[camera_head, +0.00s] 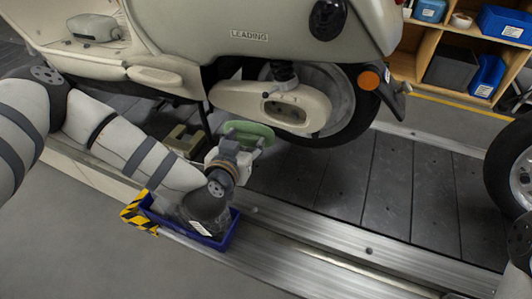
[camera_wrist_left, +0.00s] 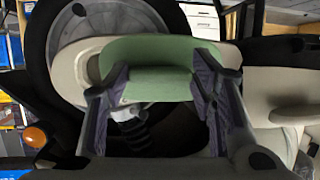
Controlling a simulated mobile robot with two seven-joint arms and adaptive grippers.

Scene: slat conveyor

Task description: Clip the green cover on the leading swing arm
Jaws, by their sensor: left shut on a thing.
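The scooter marked LEADING (camera_head: 249,36) stands on the slat conveyor. Its cream swing arm (camera_head: 244,98) lies beside the rear wheel (camera_head: 340,105), with a dark oval opening (camera_head: 285,111) facing me. My left gripper (camera_head: 236,149) is shut on the green cover (camera_head: 251,133), which is held in front of and below the swing arm, apart from it in the head view. In the left wrist view the green cover (camera_wrist_left: 150,70) sits between both fingers (camera_wrist_left: 160,92) and overlaps the swing arm (camera_wrist_left: 70,72) behind it. My right gripper does not show; only part of that arm is at the right edge.
A blue tray (camera_head: 222,238) with a yellow-black striped end (camera_head: 138,214) lies under my left wrist on the conveyor edge (camera_head: 300,248). A second wheel (camera_head: 512,165) stands at the right. Shelves (camera_head: 460,50) with blue bins are behind. The slats right of the gripper are clear.

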